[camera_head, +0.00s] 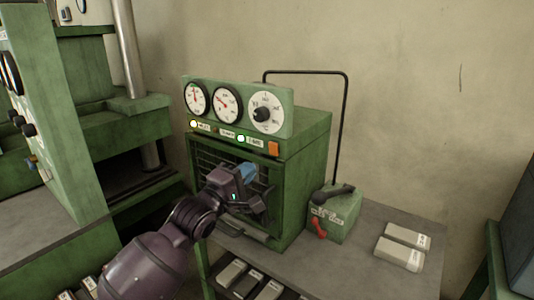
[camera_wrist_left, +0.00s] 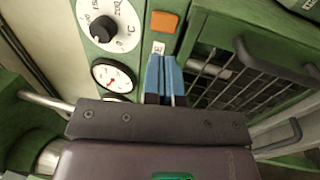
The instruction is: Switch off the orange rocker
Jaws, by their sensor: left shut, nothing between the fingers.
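The orange rocker (camera_head: 274,148) sits at the right end of the label strip on the front of the green oven box, below the dial with the black knob. In the left wrist view the orange rocker (camera_wrist_left: 164,22) is just beyond my fingertips, apart from them in the picture. My left gripper (camera_head: 250,170) is shut and empty, its blue fingers in front of the oven door, a little below and left of the rocker. The shut blue fingers also show in the left wrist view (camera_wrist_left: 165,75). Whether the rocker is on or off is too small to tell. My right gripper is not in view.
The oven (camera_head: 300,175) has two gauges, a knob dial (camera_head: 266,112) and lit yellow and green lamps. White blocks (camera_head: 404,240) lie on the grey table. A large green press (camera_head: 60,120) stands at left.

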